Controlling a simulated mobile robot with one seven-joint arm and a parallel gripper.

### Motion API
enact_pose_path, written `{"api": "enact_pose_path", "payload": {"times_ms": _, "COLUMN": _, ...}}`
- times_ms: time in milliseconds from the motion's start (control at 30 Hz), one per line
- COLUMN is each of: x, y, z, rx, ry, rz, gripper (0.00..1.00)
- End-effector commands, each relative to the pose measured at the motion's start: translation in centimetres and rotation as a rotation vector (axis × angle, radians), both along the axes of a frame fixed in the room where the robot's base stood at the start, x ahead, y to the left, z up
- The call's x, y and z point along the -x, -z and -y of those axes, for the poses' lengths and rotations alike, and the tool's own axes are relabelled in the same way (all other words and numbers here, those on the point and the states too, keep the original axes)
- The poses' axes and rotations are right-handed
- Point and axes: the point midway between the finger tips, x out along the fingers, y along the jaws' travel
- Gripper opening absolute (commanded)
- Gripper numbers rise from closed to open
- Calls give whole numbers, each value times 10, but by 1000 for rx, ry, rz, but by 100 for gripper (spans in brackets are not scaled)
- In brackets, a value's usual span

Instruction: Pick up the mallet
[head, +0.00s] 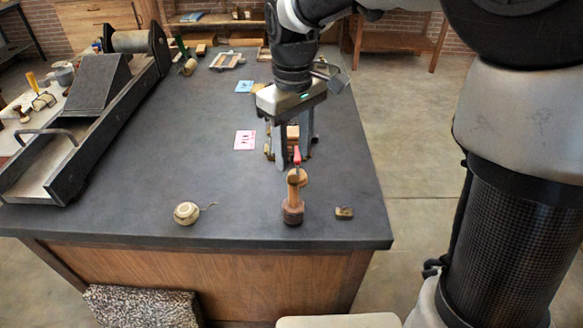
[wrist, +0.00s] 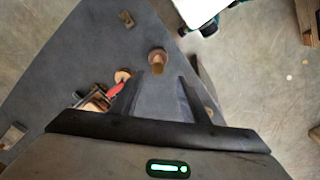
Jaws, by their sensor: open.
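The mallet (head: 292,212) stands near the front edge of the dark table, with its dark brown head down and its lighter wooden handle up. In the wrist view the mallet (wrist: 158,56) shows beyond the fingertips, roughly in line with the gap between them. My gripper (head: 294,154) is above the table, behind the mallet as seen from the head, fingers pointing down. In the wrist view my gripper (wrist: 160,78) has its fingers apart with nothing between them. The exact distance to the mallet is hard to tell.
A red-handled tool (head: 297,155) and wooden blocks are close to my fingers. A small brown block (head: 344,213) lies right of the mallet, a ball of twine (head: 187,213) to its left. A pink card (head: 244,140) lies further back. A press (head: 92,100) fills the left side.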

Motion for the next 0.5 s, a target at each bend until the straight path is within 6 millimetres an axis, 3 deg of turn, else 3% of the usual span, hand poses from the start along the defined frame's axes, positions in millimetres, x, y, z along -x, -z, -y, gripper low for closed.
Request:
{"api": "enact_pose_path", "payload": {"times_ms": 100, "x": 1, "y": 29, "z": 0, "rx": 1, "ry": 0, "rz": -5, "gripper": 41}}
{"api": "enact_pose_path", "payload": {"times_ms": 300, "x": 1, "y": 68, "z": 0, "rx": 1, "ry": 1, "rz": -4, "gripper": 41}}
{"api": "enact_pose_path", "payload": {"times_ms": 500, "x": 0, "y": 84, "z": 0, "rx": -1, "ry": 2, "rz": -1, "gripper": 41}}
